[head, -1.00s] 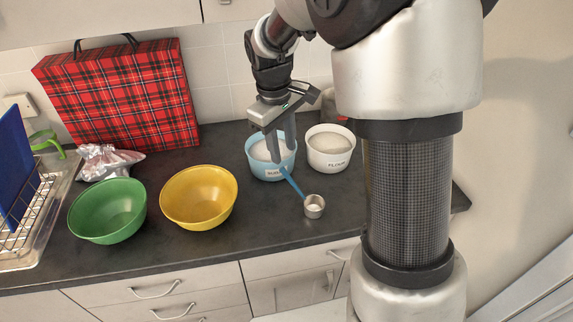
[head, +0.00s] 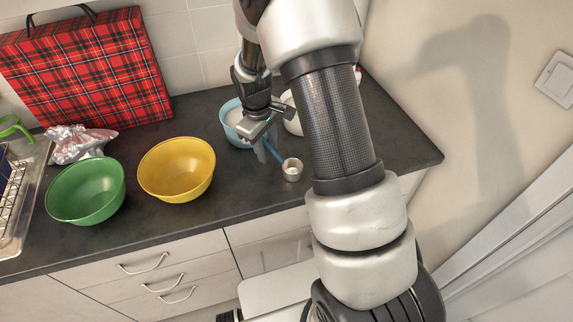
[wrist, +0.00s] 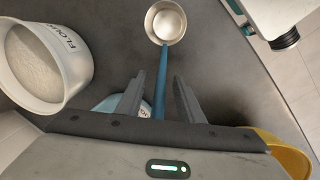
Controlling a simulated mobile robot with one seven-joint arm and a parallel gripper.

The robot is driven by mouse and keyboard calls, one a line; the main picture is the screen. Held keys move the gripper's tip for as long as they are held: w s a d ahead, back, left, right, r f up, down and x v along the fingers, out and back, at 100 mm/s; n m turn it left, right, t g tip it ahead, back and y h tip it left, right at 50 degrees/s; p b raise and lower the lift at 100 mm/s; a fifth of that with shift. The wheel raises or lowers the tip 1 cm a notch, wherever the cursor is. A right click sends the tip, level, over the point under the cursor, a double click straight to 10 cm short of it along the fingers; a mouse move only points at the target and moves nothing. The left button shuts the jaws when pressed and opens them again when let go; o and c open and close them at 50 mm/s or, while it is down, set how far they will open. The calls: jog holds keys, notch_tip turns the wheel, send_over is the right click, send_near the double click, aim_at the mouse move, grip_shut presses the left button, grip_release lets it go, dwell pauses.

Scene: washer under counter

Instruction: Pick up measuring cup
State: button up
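The measuring cup (head: 292,169) is a small metal cup with a long blue handle, lying on the dark counter near its front edge. In the wrist view its round cup (wrist: 166,23) is at the top and its blue handle (wrist: 161,85) runs down between my fingers. My gripper (head: 268,152) is above the handle, in front of the blue bowl. In the wrist view my gripper (wrist: 160,80) is open, with one finger on each side of the handle and gaps to both. Whether the fingers are down at the handle's height is hard to tell.
A blue bowl (head: 231,131) of white contents stands behind my gripper. A white flour bowl (wrist: 80,72) stands beside it. A yellow bowl (head: 176,170) and a green bowl (head: 86,192) stand to the left. A red plaid bag (head: 85,70) leans at the back wall.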

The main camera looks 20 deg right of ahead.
notch_tip(320, 180, down, 2)
jog(key=shift+w+d+f, duration=0.1)
grip_shut()
notch_tip(320, 180, up, 10)
jog(key=shift+r+b, duration=0.1)
jog(key=shift+b, duration=0.2)
dwell(0.4)
